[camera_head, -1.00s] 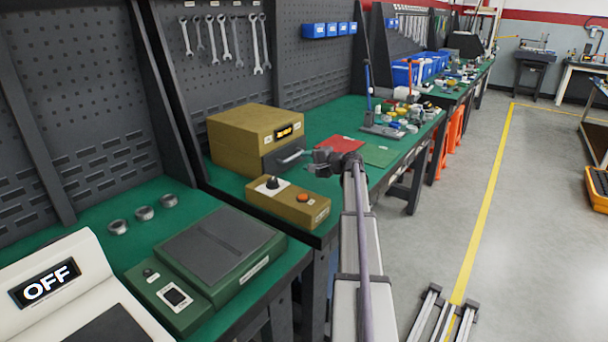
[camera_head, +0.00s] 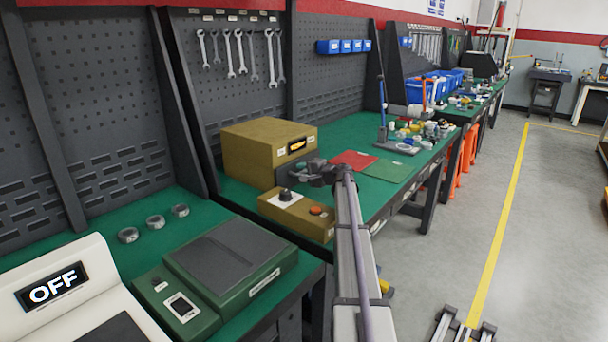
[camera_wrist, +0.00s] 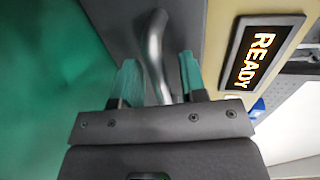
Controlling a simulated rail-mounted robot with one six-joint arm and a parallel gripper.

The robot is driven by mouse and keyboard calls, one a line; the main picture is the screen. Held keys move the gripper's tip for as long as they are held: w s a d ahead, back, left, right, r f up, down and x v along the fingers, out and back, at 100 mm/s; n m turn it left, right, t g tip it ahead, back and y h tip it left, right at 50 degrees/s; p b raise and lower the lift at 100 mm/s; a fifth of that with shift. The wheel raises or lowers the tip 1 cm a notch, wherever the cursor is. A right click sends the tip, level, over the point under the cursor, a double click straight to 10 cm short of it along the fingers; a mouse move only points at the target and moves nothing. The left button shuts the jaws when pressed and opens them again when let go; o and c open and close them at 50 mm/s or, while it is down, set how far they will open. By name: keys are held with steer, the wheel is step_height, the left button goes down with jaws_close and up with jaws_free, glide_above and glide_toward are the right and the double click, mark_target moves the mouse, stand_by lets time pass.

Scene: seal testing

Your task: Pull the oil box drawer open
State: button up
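The oil box (camera_head: 262,150) is a tan box on the green bench, with a lit display on its front. The display reads READY in the wrist view (camera_wrist: 262,52). Below it is the dark drawer front (camera_wrist: 115,20), which my gripper (camera_head: 312,172) partly hides in the head view. The drawer looks closed. The grey metal drawer handle (camera_wrist: 154,50) runs between the two teal fingers of my gripper (camera_wrist: 160,82) in the wrist view. The fingers are open, with a gap showing on both sides of the handle.
A tan control box (camera_head: 297,212) with a black knob and an orange button stands just in front of the oil box. A red mat (camera_head: 354,159) and a green mat (camera_head: 390,170) lie to the right. A green device (camera_head: 230,262) stands nearer.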

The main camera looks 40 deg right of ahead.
jaws_close()
steer(key=shift+s, duration=0.1)
stand_by(0.4)
